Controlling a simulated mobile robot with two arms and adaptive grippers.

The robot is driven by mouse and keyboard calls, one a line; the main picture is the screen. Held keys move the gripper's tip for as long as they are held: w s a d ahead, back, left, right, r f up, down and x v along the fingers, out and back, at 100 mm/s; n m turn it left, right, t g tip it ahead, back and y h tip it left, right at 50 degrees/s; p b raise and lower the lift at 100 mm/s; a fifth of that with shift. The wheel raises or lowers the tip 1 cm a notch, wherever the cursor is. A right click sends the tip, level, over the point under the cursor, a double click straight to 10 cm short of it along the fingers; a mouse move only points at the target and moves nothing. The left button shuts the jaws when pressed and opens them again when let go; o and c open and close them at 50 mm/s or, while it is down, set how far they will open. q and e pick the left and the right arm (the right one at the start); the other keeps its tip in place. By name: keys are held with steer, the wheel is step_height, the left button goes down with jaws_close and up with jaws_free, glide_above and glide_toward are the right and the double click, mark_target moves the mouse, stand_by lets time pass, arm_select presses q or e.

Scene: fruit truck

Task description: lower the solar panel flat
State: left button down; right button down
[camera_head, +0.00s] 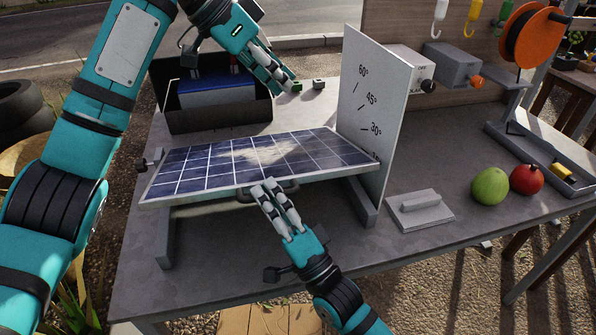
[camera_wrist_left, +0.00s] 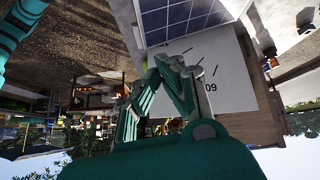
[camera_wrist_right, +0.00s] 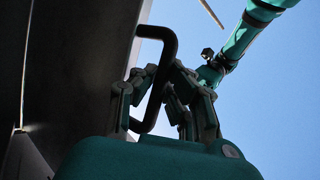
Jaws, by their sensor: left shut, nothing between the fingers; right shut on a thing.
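The solar panel (camera_head: 210,165) lies at a low tilt on its frame on the grey table, its right end beside the white angle board (camera_head: 372,110) near and below the 30° mark. My right gripper (camera_head: 272,192) is shut on the dark handle (camera_head: 290,187) at the panel's front edge; the handle (camera_wrist_right: 165,80) also shows between the fingers in the right wrist view. The left wrist view shows the panel (camera_wrist_left: 185,18) and the angle board (camera_wrist_left: 225,70).
A dark open box (camera_head: 190,125) with a blue battery (camera_head: 215,90) stands behind the panel. A grey trowel-like block (camera_head: 420,210), a green fruit (camera_head: 490,187) and a red fruit (camera_head: 526,178) are on the right. Grey boxes (camera_head: 455,67) stand behind the board.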

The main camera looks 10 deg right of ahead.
arm_select(q)
steer(key=s+a+m+g+y, duration=0.1)
steer(key=s+m+y, duration=0.2)
steer(key=s+y, duration=0.15)
glide_toward(298, 188)
steer(key=shift+g, duration=0.3)
steer(key=d+f, duration=0.1)
steer(key=f, duration=0.2)
steer(key=d+f, duration=0.1)
steer(key=f, duration=0.1)
steer(key=shift+d, duration=0.35)
steer(key=shift+s+f, duration=0.25)
steer(key=shift+f, duration=0.4)
steer(key=shift+f, duration=0.1)
